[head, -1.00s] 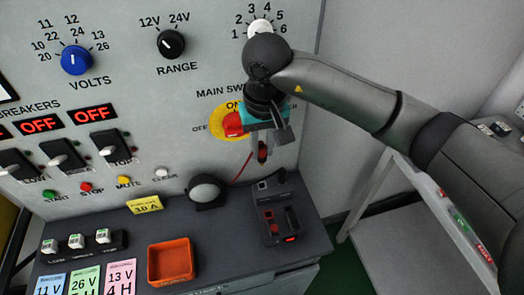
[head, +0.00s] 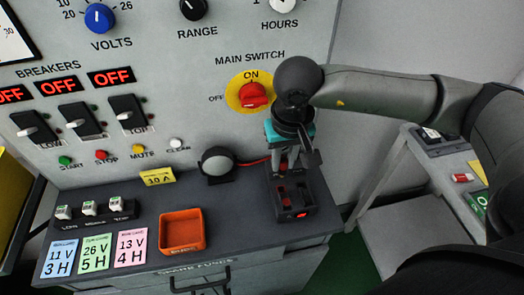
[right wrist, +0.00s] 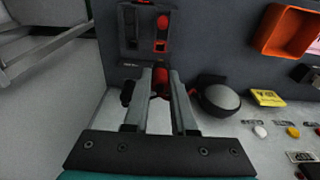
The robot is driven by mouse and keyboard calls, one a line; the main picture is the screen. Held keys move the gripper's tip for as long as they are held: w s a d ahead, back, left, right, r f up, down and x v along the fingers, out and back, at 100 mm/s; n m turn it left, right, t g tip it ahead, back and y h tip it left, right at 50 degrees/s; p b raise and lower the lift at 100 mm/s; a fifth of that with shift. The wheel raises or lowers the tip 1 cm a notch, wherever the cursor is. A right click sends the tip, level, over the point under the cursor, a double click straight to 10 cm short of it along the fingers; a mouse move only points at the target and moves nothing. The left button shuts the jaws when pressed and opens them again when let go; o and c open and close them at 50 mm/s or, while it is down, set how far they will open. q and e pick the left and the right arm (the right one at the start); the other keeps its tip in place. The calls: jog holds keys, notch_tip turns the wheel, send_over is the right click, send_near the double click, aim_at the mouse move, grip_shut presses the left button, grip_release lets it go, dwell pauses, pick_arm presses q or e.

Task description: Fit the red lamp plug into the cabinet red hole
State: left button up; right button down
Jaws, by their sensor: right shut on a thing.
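My right gripper (head: 291,165) hangs over the back of a dark socket block (head: 309,196) on the cabinet's ledge. It is shut on the red lamp plug (right wrist: 161,78), which shows between the fingers in the right wrist view; in the head view the fingers mostly hide it. A red cord (head: 252,162) runs from the plug area toward the round lamp (head: 217,165). The block has a red-marked opening (head: 282,193) on the left and a dark part on the right. The plug looks apart from the red opening; its exact height is unclear. My left gripper is out of view.
The main switch (head: 253,94) is on the panel just left of my right arm. An orange bin (head: 182,248) and several coloured cards stand left on the ledge. A side table (head: 421,218) is at the right. The ledge between bin and block is clear.

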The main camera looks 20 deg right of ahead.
aim_at(283, 172)
jog(key=shift+s+f, duration=0.15)
jog(key=shift+f, duration=0.05)
jog(key=shift+f+b, duration=0.8)
jog(key=shift+f, duration=0.85)
jog(key=shift+f+b, duration=0.35)
jog(key=shift+b, duration=1.2)
dwell(1.3)
jog(key=shift+f+b, duration=1.25)
jog(key=shift+b, duration=0.65)
dwell(1.4)
